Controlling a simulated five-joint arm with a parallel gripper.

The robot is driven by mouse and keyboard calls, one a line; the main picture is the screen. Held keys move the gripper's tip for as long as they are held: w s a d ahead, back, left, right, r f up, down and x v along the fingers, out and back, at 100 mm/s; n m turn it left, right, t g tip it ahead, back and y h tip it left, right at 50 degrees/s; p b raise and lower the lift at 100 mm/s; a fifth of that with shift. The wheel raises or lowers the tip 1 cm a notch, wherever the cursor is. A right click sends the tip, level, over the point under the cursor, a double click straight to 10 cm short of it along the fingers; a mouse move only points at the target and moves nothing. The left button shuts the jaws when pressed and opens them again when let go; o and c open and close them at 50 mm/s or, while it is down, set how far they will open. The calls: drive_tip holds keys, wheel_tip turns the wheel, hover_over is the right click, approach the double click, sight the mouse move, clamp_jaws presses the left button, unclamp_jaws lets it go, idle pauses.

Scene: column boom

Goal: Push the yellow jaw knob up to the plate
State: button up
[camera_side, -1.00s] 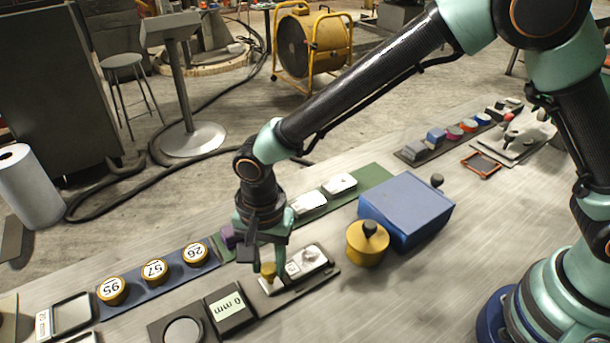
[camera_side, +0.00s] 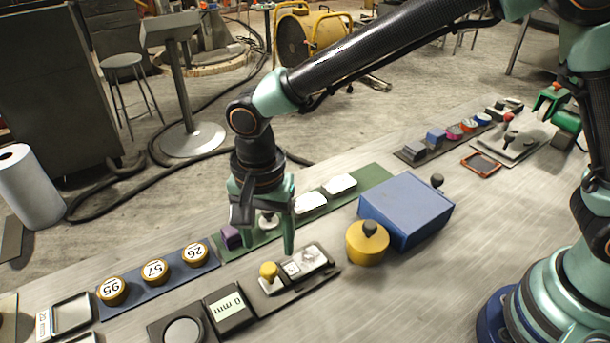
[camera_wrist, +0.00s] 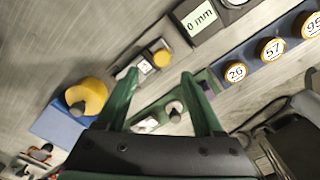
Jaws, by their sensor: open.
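The yellow jaw knob (camera_side: 268,271) stands upright on a pale jaw, at the left end of a small dark-based fixture (camera_side: 328,272). The fixture's light marked piece (camera_side: 291,270) and silvery block (camera_side: 313,256) sit just right of the knob; I cannot tell for sure which is the plate, or whether the jaw touches it. My gripper (camera_side: 266,234) is open and empty, above and behind the knob. In the wrist view the knob (camera_wrist: 160,57) shows just beyond the spread fingertips (camera_wrist: 158,76).
A yellow lidded pot (camera_side: 366,246) and a blue box (camera_side: 408,208) stand right of the fixture. A "0 mm" display (camera_side: 230,306) is to the left. Behind are a green mat (camera_side: 372,178) with light blocks and a blue strip (camera_side: 174,272) with numbered knobs.

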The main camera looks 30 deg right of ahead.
sight(273, 264)
wheel_tip(273, 264, up, 6)
drive_tip(key=shift+f, duration=0.1)
idle(0.4)
drive_tip(key=d+r+n+t+y, duration=0.15)
drive_tip(key=d+r, duration=0.25)
drive_tip(key=d, duration=0.4)
drive_tip(key=d+r+n+t+h, duration=0.1)
drive_tip(key=d+r+n, duration=0.25)
drive_tip(key=d, duration=0.45)
drive_tip(key=s+d+n+t, duration=0.3)
drive_tip(key=s+d+n, duration=0.1)
drive_tip(key=d, duration=0.9)
drive_tip(key=shift+s+r, duration=0.25)
drive_tip(key=shift+s, duration=0.4)
